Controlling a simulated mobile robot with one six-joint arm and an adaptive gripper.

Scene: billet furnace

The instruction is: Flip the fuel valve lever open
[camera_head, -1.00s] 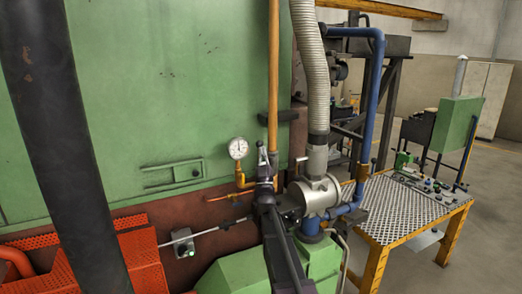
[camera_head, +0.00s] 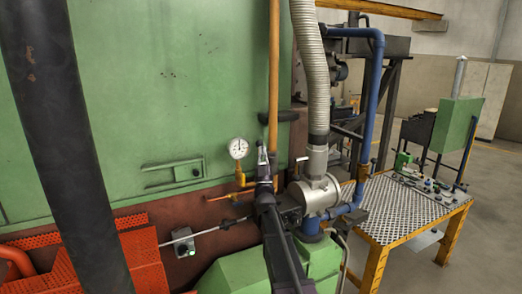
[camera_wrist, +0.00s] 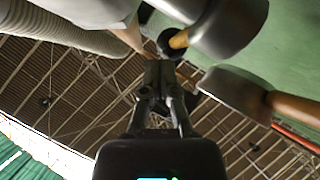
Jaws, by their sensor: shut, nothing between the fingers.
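A dark bar, which looks like the fuel valve lever (camera_head: 285,115), crosses the vertical orange pipe (camera_head: 273,60) just above my gripper. A dark part also shows at its left end; I cannot tell whether it belongs to the lever. My gripper (camera_head: 264,152) is shut and empty, pointing up beside the pipe. In the wrist view my gripper (camera_wrist: 158,72) has its fingertips together, close under dark rounded parts. I cannot tell whether it touches them. A small control box (camera_head: 187,242) at lower left shows a lit green button.
A pressure gauge (camera_head: 238,148) on yellow piping stands just left of my gripper. A thin copper rod (camera_head: 226,196) runs below it. A silver blower housing (camera_head: 316,195) with a grey hose (camera_head: 309,60) stands close on the right. The green furnace wall (camera_head: 130,90) is behind.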

